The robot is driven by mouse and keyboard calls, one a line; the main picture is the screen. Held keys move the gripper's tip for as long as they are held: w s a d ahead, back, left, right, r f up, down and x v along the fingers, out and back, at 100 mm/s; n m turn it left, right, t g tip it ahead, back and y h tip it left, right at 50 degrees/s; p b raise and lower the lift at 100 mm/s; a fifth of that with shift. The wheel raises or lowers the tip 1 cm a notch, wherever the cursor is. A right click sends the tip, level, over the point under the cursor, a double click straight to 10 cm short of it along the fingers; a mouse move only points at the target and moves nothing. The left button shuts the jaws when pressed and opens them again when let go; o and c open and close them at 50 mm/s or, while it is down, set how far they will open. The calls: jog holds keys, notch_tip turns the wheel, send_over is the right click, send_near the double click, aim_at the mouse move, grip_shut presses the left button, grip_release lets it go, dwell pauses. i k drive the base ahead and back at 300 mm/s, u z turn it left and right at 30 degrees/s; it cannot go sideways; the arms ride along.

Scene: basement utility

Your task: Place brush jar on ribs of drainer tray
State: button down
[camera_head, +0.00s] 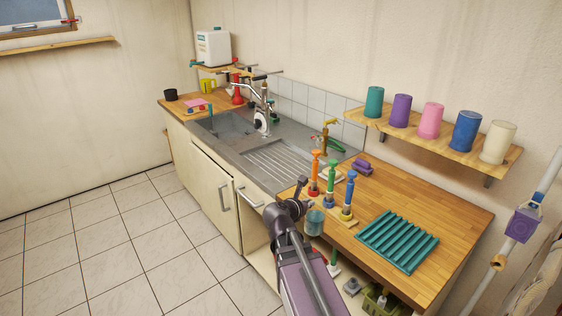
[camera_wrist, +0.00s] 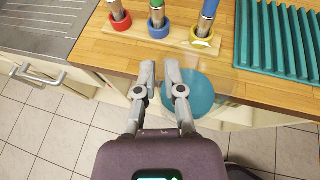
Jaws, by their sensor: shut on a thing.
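The brush jar (camera_head: 314,222) is a clear jar with a teal lower part. It also shows in the wrist view (camera_wrist: 203,95), at the front edge of the wooden worktop, seemingly overhanging the floor. My gripper (camera_wrist: 160,72) is shut on the jar's left side; one finger overlaps the clear wall, and the exact contact is hard to see. In the head view my gripper (camera_head: 301,209) is just left of the jar. The drainer tray (camera_head: 397,240) is teal with raised parallel ribs and lies flat on the worktop, right of the jar. It shows at the wrist view's upper right (camera_wrist: 285,40).
Several upright colored-handled tools stand in a wooden rack (camera_wrist: 165,34) behind the jar. A purple object (camera_head: 362,165) lies farther back. A wall shelf (camera_head: 430,140) with several colored cups hangs above the worktop (camera_head: 440,205). A metal sink drainboard (camera_head: 275,163) is to the left.

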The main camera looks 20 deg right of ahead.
aim_at(285, 174)
jog(key=u, duration=0.05)
jog(key=i, duration=0.95)
jog(key=z, duration=0.05)
